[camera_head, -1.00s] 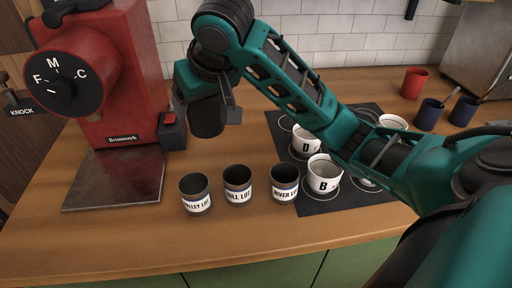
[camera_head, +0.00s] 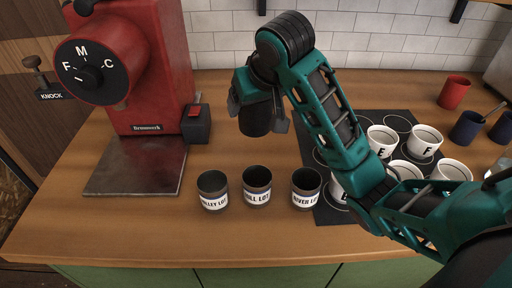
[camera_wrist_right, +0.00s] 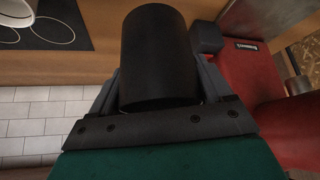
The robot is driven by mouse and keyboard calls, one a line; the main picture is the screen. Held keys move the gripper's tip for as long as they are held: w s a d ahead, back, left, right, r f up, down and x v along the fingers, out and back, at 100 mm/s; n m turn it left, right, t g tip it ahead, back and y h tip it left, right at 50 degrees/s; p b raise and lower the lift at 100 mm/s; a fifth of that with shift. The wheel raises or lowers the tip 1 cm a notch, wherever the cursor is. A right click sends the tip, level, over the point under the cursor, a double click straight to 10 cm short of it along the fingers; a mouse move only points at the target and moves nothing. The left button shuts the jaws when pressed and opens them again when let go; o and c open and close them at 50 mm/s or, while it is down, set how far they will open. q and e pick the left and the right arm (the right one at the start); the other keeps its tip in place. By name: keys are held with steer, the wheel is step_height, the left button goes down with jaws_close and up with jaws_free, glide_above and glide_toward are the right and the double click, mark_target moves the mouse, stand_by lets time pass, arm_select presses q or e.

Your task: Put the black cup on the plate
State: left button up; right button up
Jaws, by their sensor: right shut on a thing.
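My right gripper (camera_head: 258,110) is shut on a plain black cup (camera_head: 256,118) and holds it above the wooden counter, right of the red grinder. In the right wrist view the black cup (camera_wrist_right: 157,58) sits between the two fingers. A flat grey metal plate (camera_head: 135,168) lies on the counter in front of the grinder, left of the held cup. Nothing lies on the plate. My left gripper is not in view.
Three dark labelled cups (camera_head: 257,186) stand in a row near the counter's front. A black mat (camera_head: 330,212) with several white lettered cups lies to the right, partly behind my arm. The red grinder (camera_head: 140,60) stands behind the plate. Red and blue cups stand far right.

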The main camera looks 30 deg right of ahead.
mark_target(256, 132)
steer(key=f, duration=0.8)
steer(key=shift+s+d, duration=0.15)
steer(key=shift+d, duration=0.1)
steer(key=shift+f, duration=2.4)
steer(key=shift+f, duration=0.15)
steer(key=o, duration=1)
steer(key=shift+o, duration=0.2)
